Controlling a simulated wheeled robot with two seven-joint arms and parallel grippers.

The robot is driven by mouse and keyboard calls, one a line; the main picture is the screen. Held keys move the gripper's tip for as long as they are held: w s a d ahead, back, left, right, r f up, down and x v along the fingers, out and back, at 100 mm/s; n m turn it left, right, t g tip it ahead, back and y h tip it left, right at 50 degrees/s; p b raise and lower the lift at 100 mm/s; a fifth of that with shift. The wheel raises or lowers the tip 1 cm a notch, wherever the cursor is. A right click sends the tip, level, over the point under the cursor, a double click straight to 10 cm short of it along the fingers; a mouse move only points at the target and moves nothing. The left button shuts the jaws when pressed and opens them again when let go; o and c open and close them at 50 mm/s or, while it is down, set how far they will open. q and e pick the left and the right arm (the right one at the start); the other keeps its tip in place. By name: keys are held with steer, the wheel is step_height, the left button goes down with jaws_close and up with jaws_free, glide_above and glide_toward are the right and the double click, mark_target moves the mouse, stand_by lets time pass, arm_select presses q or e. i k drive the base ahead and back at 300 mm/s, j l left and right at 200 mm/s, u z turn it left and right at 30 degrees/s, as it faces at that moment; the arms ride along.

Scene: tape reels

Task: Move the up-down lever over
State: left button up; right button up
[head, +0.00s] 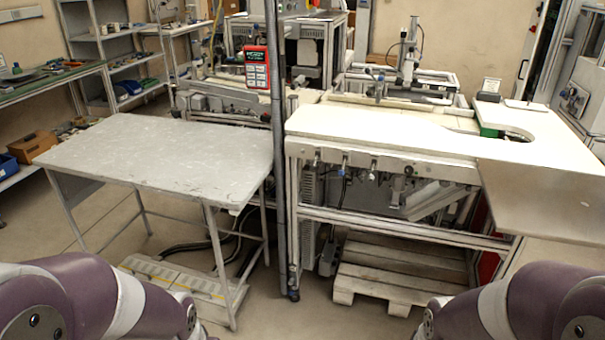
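I cannot make out the up-down lever for certain in the head view. A red control box (257,67) with a small display and pale buttons hangs on the grey upright post. Several small valve-like fittings (345,161) sit along the front edge under the white workbench (400,132); they are too small to tell whether one is a lever. Only parts of my two arms show, in the bottom left and bottom right corners. Both of my grippers are outside the picture.
A grey metal table (160,150) stands at the left, its top bare. The grey post (279,200) rises between it and the workbench. A wooden pallet (400,285) lies under the workbench. A low slatted platform (180,280) sits under the grey table. Shelves stand at the far left.

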mark_target(313, 168)
steer(key=u, duration=0.2)
steer(key=i+l+u, duration=0.5)
steer(key=l, duration=0.15)
steer(key=l+u, duration=0.25)
steer(key=l, duration=0.15)
steer(key=i+l+u, duration=0.15)
steer(key=l+u, duration=0.15)
steer(key=l, duration=0.15)
steer(key=i+l, duration=0.1)
steer(key=l, duration=0.3)
